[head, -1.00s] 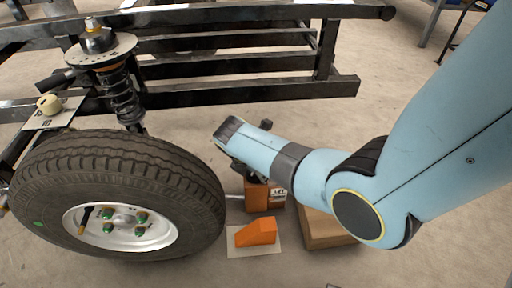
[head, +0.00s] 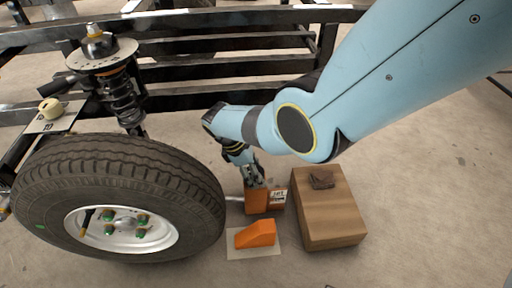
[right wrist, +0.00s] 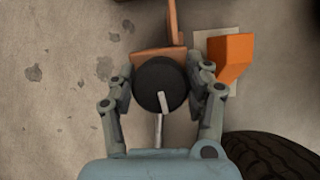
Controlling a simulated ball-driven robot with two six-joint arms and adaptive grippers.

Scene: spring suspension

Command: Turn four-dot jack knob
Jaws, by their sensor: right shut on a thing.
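The orange jack (head: 258,203) stands on the floor right of the wheel, with a pale label on its side. In the right wrist view its black round knob (right wrist: 152,88) with a light pointer bar faces the camera. My right gripper (head: 256,182) reaches down onto the top of the jack. In the right wrist view my right gripper (right wrist: 160,84) has one finger on each side of the knob and is shut on it. No dots can be made out on the jack or knob. My left gripper is not in view.
The tyre (head: 120,168) stands left of the jack, below the spring strut (head: 124,98). An orange wedge (head: 256,234) lies on a pale sheet in front. A wooden box (head: 328,222) with a dark item on top stands to the right. A black frame (head: 220,75) runs behind.

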